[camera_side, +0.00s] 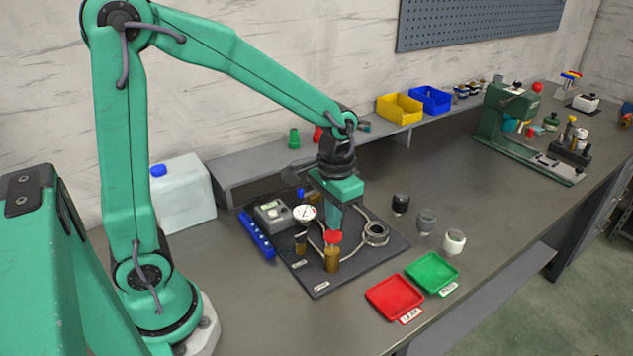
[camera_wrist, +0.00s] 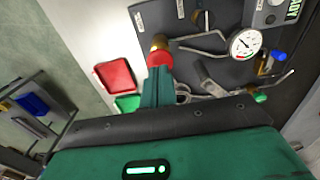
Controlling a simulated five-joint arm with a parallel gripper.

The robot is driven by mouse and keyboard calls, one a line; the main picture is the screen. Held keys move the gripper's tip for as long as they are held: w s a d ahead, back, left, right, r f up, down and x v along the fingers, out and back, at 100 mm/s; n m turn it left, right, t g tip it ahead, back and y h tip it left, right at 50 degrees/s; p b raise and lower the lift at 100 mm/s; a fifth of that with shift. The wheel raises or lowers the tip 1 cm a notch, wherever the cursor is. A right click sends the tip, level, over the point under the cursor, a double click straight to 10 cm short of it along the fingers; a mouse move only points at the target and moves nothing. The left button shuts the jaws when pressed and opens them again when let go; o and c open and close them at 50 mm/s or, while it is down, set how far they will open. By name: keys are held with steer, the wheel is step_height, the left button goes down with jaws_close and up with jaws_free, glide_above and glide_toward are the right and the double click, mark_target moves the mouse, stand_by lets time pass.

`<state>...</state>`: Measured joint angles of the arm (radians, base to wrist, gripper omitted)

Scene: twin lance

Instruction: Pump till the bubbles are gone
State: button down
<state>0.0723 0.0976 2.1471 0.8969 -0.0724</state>
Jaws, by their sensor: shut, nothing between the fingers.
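The pump is a brass cylinder (camera_side: 332,262) with a red cap (camera_side: 333,237), upright on the dark plate (camera_side: 318,287). In the wrist view the brass part (camera_wrist: 159,40) and red cap (camera_wrist: 158,58) show just beyond my fingertips. My gripper (camera_side: 334,229) is shut, pointing down, with its tips at the top of the red cap; I cannot tell if they press on it. A round white gauge (camera_side: 305,212) stands left of the pump and also shows in the wrist view (camera_wrist: 245,43). Metal tubing joins the parts. No bubbles can be made out.
A grey meter box (camera_side: 270,213) and a blue bar (camera_side: 257,235) lie left. A ring-shaped metal fitting (camera_side: 376,232) is right of the pump. Red (camera_side: 394,297) and green (camera_side: 432,272) trays lie in front. Three small jars, including a white one (camera_side: 454,242), stand to the right.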

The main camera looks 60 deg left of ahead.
mark_target(332, 233)
steer(key=shift+f, duration=0.5)
stand_by(0.4)
steer(key=shift+f, duration=1.55)
steer(key=shift+r, duration=2.35)
step_height(332, 233, up, 6)
steer(key=shift+f, duration=0.15)
